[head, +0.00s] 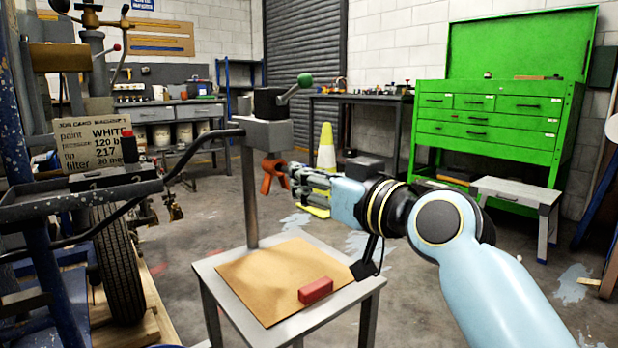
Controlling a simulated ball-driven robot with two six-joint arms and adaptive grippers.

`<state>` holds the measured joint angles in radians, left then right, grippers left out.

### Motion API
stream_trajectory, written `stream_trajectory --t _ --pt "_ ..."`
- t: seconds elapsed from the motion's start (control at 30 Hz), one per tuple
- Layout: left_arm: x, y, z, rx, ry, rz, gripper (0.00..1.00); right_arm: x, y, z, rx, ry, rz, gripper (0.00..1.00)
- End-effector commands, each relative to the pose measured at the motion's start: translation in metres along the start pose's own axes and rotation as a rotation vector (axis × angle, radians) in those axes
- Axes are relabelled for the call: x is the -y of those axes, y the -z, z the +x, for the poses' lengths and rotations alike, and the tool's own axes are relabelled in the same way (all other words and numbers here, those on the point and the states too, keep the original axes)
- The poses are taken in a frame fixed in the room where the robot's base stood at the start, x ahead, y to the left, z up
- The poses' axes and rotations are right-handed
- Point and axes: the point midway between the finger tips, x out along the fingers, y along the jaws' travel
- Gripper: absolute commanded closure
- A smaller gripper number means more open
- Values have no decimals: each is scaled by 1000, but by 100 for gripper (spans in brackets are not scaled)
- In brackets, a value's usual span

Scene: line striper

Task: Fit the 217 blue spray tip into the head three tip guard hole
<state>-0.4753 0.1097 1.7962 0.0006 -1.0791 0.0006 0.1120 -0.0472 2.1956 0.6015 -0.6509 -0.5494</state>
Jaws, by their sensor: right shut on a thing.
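An orange tip guard (268,174) sits below the grey block (268,130) on the post in the middle of the head view. My right gripper (297,178) reaches in from the right, its fingertips close beside the guard's right side. I cannot tell whether they touch it. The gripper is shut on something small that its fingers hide. I see no blue spray tip, and the guard's hole is not clear from here. My left gripper is not in view.
A small table (215,272) with a brown sheet (270,270) and a red block (316,291) stands below. The striper's dark tray (60,205), job card (85,138) and black bar (200,148) are at left. A cone (326,150) and green cabinet (490,130) stand behind.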

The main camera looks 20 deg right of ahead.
Motion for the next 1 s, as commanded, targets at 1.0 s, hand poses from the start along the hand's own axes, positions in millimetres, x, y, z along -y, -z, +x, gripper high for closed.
stream_trajectory --t 1.0 --pt "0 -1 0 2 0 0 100 0 0 9 1 0 0 100"
